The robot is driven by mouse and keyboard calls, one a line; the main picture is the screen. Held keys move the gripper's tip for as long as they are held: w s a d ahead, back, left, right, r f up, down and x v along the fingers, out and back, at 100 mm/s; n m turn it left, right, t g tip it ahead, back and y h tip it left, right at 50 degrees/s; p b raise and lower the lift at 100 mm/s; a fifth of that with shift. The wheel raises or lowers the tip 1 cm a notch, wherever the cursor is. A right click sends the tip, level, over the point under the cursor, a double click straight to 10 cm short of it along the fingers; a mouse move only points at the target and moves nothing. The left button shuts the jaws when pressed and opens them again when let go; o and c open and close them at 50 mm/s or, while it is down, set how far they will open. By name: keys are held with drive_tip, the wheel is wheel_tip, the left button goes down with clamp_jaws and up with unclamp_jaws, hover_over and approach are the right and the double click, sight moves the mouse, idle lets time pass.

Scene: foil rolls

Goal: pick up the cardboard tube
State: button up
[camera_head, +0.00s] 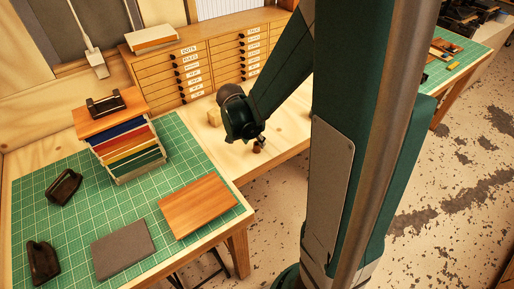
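My gripper (261,141) is small in view, pointing down over the pale wooden bench near its front edge, left of my arm's column. A small dark brown piece (257,150) shows right at its fingertips; it may be the cardboard tube, but it is too small to be sure. I cannot tell whether the fingers are open or shut, or whether they touch the piece. No other thing is clearly a cardboard tube. My arm hides the right part of the bench.
Labelled wooden drawers (190,75) stand behind. On the green mat (85,222) at left are a stack of coloured items (130,155), a brown board (198,207), a grey slab (123,248) and dark tools (64,187).

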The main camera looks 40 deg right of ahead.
sight(257, 144)
drive_tip(key=shift+f, duration=0.15)
drive_tip(key=shift+w+x, duration=0.2)
drive_tip(key=shift+x, duration=2.25)
drive_tip(key=c, duration=0.7)
